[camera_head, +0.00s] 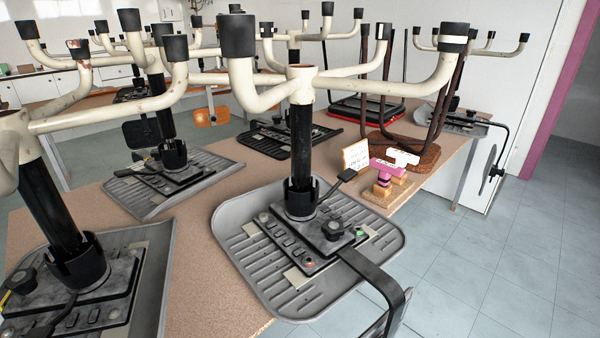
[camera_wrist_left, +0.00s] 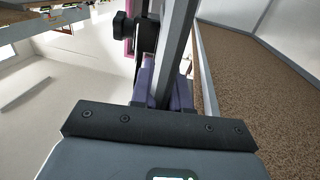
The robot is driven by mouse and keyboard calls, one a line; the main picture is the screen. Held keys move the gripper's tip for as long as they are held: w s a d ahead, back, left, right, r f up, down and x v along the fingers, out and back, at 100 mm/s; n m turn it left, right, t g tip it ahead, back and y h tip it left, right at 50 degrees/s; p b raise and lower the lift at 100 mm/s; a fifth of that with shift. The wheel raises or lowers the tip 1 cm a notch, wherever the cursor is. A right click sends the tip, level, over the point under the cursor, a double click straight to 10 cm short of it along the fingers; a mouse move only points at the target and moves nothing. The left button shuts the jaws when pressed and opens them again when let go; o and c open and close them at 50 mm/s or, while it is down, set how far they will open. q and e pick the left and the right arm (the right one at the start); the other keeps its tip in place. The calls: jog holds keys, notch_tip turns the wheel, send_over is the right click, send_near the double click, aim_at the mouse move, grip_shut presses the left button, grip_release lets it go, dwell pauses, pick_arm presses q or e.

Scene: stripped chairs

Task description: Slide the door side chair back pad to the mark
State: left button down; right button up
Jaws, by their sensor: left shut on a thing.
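The near chair is upside down on the table, its grey seat pan (camera_head: 235,262) flat and its black column (camera_head: 300,150) rising to cream legs. A black bent bar (camera_head: 370,268) runs from it over the edge and down. Beside the bar, a thin grey edge of the back pad (camera_head: 397,318) shows at the bottom of the frame. In the left wrist view my left gripper (camera_wrist_left: 163,92) is shut on a grey plate seen edge-on, which looks like this back pad (camera_wrist_left: 180,35). A black knob (camera_wrist_left: 124,28) stands beside it. No mark is discernible. My right gripper is not in view.
Other upturned chairs crowd the table, one with its grey back pad (camera_head: 489,176) hanging over the right edge. Tiled floor (camera_head: 500,270) at right is clear.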

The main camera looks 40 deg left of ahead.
pick_arm(q)
jog(key=shift+f, duration=0.4)
jog(key=shift+f+b, duration=0.65)
jog(key=shift+f, duration=0.7)
jog(key=c, duration=0.8)
grip_release()
jog(key=shift+r, duration=0.1)
jog(key=shift+s, duration=0.1)
